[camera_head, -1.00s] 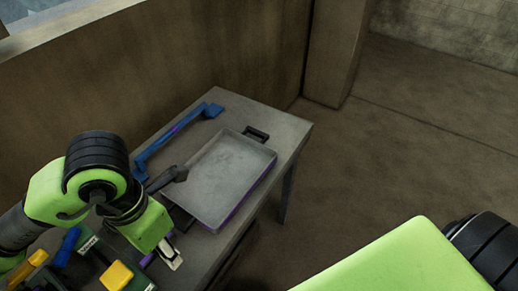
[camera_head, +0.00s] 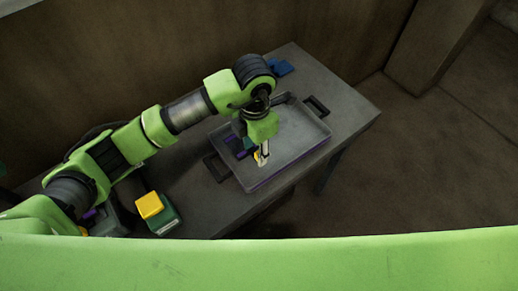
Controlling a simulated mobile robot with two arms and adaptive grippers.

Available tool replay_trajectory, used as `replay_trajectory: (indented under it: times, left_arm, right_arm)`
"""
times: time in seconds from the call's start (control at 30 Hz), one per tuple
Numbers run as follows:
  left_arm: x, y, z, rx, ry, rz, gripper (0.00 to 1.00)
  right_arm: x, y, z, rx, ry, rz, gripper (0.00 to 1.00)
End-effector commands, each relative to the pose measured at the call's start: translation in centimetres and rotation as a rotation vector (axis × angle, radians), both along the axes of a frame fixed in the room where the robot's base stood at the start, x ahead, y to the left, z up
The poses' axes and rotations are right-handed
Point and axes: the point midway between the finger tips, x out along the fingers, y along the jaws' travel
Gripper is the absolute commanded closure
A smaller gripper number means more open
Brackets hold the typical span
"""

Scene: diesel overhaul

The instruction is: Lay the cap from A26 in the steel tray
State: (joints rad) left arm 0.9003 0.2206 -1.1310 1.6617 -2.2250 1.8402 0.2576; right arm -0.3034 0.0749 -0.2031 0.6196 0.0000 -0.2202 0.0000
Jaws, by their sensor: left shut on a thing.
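The steel tray (camera_head: 300,132), a shallow grey pan with dark handles at two ends, lies on the dark table in the middle of the view. My left gripper (camera_head: 263,156) points down over the front left part of the tray, inside its rim as seen from above. It is shut on the cap, a small thing with a yellowish side (camera_head: 257,158) at the fingertips, mostly hidden. I cannot tell whether the cap touches the tray floor. Part of the tray's left side is hidden by the gripper and wrist. My right gripper is not in view.
A yellow block (camera_head: 149,205) and a green box (camera_head: 165,220) stand on the table to the left. A blue piece (camera_head: 281,68) lies behind my wrist. Bare table (camera_head: 345,105) shows right of the tray. A wall rises behind.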

Motion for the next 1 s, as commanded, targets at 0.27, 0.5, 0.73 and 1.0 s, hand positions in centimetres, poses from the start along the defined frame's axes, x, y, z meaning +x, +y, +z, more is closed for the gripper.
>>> replay_trajectory:
  times: [0.27, 0.5, 0.73, 1.0]
  left_arm:
    - [1.6, -0.8, -2.0, -0.001, -0.001, 0.0, 0.97]
    - [1.8, -0.9, -4.8, 0.0, 0.001, 0.001, 0.97]
    - [1.9, -0.9, -5.4, 0.0, -0.003, -0.001, 0.97]
    - [1.9, -0.8, -5.7, 0.001, -0.001, -0.001, 0.47]
  right_arm:
    - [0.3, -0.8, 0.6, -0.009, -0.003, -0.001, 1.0]
    - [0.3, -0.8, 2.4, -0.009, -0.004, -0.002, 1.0]
    - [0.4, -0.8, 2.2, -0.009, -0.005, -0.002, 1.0]
    - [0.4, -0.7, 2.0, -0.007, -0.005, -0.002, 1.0]
